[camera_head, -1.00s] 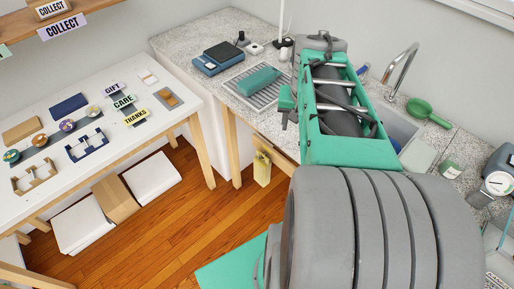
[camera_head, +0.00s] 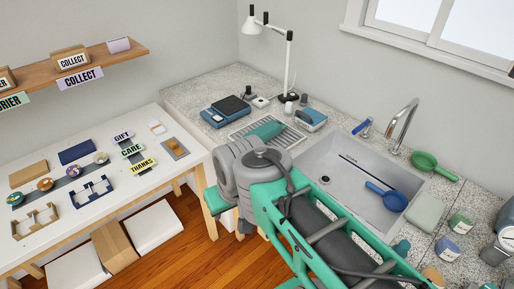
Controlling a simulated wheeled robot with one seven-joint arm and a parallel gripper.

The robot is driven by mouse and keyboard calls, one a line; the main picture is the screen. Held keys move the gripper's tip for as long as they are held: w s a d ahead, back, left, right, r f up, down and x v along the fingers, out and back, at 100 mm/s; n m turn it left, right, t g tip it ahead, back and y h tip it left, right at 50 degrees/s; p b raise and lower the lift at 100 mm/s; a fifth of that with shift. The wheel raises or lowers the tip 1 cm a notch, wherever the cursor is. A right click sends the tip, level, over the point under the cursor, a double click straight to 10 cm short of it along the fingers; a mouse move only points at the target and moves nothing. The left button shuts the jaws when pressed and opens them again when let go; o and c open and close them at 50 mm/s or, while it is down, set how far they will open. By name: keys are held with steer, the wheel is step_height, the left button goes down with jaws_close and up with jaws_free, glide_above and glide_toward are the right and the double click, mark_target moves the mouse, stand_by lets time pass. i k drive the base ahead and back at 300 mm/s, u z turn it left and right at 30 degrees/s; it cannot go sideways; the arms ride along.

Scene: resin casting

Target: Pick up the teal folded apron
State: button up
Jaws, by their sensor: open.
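The teal folded apron (camera_head: 265,131) lies on the slatted metal drain rack (camera_head: 243,133) on the speckled counter, left of the sink. Its near right side is close to, and partly behind, the grey joint of my arm. My arm reaches in from the bottom right, and its grey joint stands in front of the rack in the picture. My gripper's fingers do not show; the arm's far end points down and away behind its own links.
A sink (camera_head: 345,178) with a blue ladle (camera_head: 387,196) lies right of the rack. A white table (camera_head: 95,215) stands left.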

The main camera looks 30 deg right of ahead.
mark_target(268, 131)
steer(key=u, duration=0.2)
steer(key=i, duration=1.15)
steer(key=u, duration=0.55)
